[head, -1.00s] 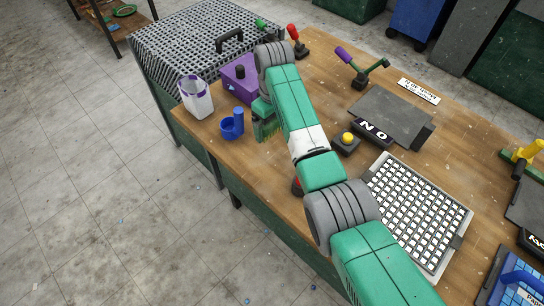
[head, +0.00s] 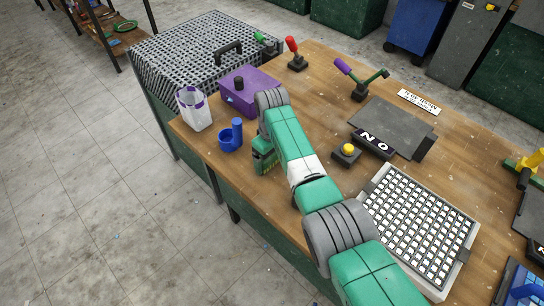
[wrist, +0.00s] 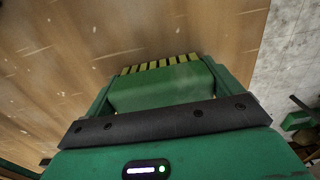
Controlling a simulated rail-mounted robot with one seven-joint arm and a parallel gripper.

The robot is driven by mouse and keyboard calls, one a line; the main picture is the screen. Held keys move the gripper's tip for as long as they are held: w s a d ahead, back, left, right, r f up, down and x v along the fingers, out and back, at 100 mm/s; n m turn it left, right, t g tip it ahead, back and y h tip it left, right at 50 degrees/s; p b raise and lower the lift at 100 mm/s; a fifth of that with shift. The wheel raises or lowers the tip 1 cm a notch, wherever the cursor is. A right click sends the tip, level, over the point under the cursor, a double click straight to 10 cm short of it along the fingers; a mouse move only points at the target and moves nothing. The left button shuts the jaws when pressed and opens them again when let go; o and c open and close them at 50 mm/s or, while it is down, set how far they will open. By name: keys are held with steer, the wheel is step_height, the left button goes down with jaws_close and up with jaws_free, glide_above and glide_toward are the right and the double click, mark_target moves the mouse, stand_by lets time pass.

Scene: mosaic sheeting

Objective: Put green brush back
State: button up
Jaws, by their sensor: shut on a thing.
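My gripper (head: 264,158) is over the left front part of the wooden table, right of the blue cup-like holder (head: 230,136). In the wrist view my gripper (wrist: 155,100) has its two green fingers at the sides of a green block, which I take to be the green brush (wrist: 155,90). A row of yellow and dark stripes, like bristles, shows along its far edge. My gripper is shut on it. In the head view the brush is mostly hidden by my gripper and cannot be told apart from it. Its height above the table is unclear.
A white tub with purple trim (head: 193,109) and a purple box (head: 250,91) stand beyond the blue holder. A yellow-button box (head: 346,154), a NO sign (head: 373,142) and a white grid tray (head: 420,220) lie to the right. The table's front edge is close.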

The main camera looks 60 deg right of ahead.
steer(key=shift+f, duration=0.2)
steer(key=o, duration=0.8)
steer(key=shift+o, duration=0.2)
step_height(320, 180, up, 12)
steer(key=p, duration=0.3)
steer(key=shift+r, duration=0.2)
